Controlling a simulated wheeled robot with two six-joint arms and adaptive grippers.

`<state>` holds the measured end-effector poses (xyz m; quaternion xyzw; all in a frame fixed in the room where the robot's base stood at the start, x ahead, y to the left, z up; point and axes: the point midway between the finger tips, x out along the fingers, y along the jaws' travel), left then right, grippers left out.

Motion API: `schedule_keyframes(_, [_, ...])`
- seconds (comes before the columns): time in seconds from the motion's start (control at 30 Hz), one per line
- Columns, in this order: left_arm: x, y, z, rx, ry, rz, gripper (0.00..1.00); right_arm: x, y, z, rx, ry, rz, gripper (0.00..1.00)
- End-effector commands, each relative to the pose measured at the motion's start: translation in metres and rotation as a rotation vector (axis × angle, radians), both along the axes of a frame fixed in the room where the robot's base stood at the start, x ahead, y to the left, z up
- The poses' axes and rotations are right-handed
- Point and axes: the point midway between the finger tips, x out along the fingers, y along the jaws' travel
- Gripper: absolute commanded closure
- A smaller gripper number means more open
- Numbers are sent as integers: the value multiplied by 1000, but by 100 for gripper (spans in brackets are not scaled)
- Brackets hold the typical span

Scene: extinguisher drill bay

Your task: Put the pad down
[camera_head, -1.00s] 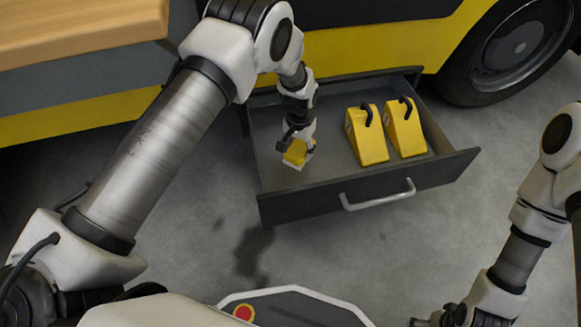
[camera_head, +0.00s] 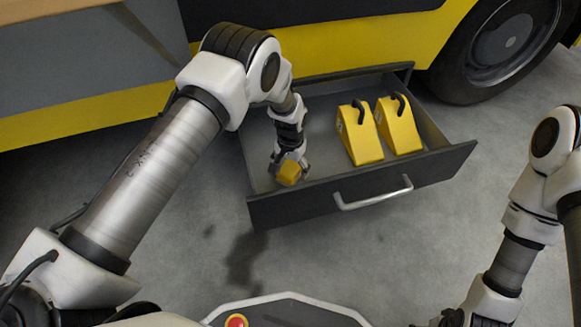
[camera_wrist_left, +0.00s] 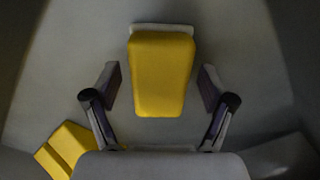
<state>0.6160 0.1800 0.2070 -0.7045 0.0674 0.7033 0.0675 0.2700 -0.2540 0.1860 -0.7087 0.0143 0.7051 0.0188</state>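The yellow pad (camera_head: 288,173) with a pale grey base is inside the drawer, near its left front corner. In the left wrist view the pad (camera_wrist_left: 161,75) lies between the two fingers of my left gripper (camera_wrist_left: 160,88), with a narrow gap showing on each side. My left gripper (camera_head: 290,165) is open around the pad and low in the drawer. Whether the pad rests on the drawer floor is hard to tell. My right gripper (camera_head: 449,319) is at the bottom edge, mostly cut off, so its fingers cannot be read.
The dark open drawer (camera_head: 282,210) has a silver handle (camera_head: 373,193) in front. Two yellow wedges, a left one (camera_head: 360,140) and a right one (camera_head: 399,130), with black handles stand at its right. A vehicle wheel (camera_head: 505,45) is behind. Drawer floor is bare between pad and wedges.

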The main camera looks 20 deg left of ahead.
Motion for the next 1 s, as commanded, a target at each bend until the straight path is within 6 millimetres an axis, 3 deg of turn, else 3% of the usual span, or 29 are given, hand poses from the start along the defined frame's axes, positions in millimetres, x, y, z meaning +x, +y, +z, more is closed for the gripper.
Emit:
schedule_keyframes(0.27, [0, 0, 6, 0, 0, 0, 17, 0, 0, 3, 0, 1, 0, 17])
schedule_keyframes(0.7, [0, 0, 109, 0, -1, 0, 17, -2, 1, 55, 1, 6, 8, 17])
schedule_keyframes(0.83, [0, 0, 122, 0, -1, 1, 17, -2, 1, 59, 1, 6, 8, 17])
schedule_keyframes(1.0, [-1, 0, 124, 0, 1, 1, 17, -2, 1, 58, 1, 6, 8, 17])
